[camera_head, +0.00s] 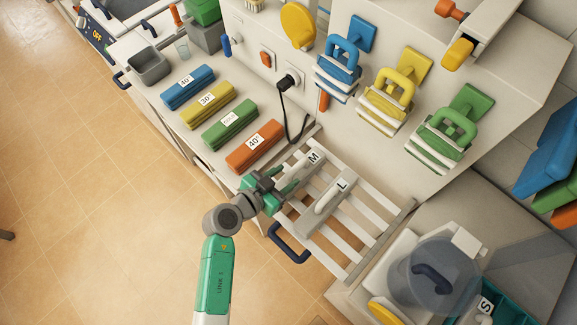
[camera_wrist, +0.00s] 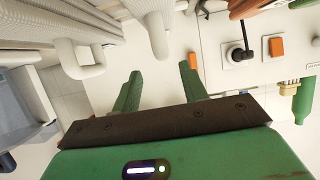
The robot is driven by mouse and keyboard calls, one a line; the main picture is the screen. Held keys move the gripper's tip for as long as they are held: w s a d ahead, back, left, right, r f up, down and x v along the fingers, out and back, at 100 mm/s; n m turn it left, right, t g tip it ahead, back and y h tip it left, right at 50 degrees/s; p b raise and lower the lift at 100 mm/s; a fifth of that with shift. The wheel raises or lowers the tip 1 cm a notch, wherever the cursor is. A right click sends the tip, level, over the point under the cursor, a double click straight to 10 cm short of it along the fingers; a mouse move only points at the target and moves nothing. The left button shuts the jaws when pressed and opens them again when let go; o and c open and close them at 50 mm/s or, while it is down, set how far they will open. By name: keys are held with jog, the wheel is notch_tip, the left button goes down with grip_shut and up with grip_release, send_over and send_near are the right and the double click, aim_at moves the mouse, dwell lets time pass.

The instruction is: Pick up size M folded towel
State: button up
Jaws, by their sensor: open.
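A pale folded towel labelled M (camera_head: 308,165) lies on a slatted rack (camera_head: 352,270) that sticks out from the counter. A longer pale towel labelled L (camera_head: 328,203) lies on its right. My gripper (camera_head: 290,182) is at the near end of the M towel, its fingers apart. In the wrist view my gripper (camera_wrist: 158,75) shows two green fingers with nothing between them. A white ribbed end, probably the M towel (camera_wrist: 155,35), is ahead of the fingers, apart from them. Another ribbed end, probably the L towel (camera_wrist: 72,60), is to the left. Contact is unclear in the head view.
Blue, yellow, green and orange rolls (camera_head: 255,147) line the counter left of the rack. A socket with a black plug (camera_head: 288,80) and cable hangs behind. A dark blue handle (camera_head: 288,246) is at the rack's front. A translucent bucket (camera_head: 432,275) stands lower right.

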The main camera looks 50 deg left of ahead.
aim_at(297, 166)
jog(key=x, duration=0.2)
jog(key=shift+w, duration=0.4)
jog(key=x, duration=0.5)
jog(key=shift+a, duration=0.25)
grip_shut()
